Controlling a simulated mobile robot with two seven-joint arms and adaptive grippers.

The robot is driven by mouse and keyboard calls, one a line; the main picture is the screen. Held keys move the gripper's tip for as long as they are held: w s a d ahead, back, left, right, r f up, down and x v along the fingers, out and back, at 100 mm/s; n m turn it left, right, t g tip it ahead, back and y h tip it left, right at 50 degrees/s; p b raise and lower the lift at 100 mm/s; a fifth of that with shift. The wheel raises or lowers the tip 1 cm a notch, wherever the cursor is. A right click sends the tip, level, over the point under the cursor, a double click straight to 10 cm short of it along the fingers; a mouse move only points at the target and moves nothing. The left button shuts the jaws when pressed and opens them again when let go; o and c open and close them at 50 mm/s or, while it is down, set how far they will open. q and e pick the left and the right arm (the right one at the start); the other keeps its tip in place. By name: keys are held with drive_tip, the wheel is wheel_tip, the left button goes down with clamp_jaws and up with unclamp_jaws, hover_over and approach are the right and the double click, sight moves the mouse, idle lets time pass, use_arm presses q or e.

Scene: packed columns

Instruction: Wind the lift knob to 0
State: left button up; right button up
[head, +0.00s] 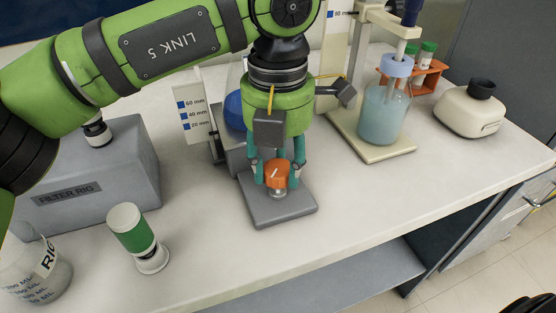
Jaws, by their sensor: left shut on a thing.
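The lift knob (278,173) is orange with a white pointer line on its top, slanting up to the right. It stands on a short metallic stem above a grey base plate (270,214). My left gripper (276,180) points down and is shut on the knob, with a teal finger on each side. A white scale card (191,112) marked 20, 40 and 60 mm with blue squares stands behind and left of the knob. My gripper hides part of the grey lift body (243,160) and a blue round thing (233,111). No 0 mark is readable.
A grey filter rig (90,165), a green-and-white cylinder (131,230) and a labelled flask (35,272) stand left. A flask of blue liquid (383,113) on a stand, an orange tube rack (427,75) and a cream bottle (470,115) stand right. The bench front is clear.

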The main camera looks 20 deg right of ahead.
sight(277, 168)
use_arm(q)
drive_tip(key=shift+f, duration=0.1)
drive_tip(key=o, duration=1.1)
drive_tip(key=shift+o, duration=0.2)
wheel_tip(277, 168, up, 12)
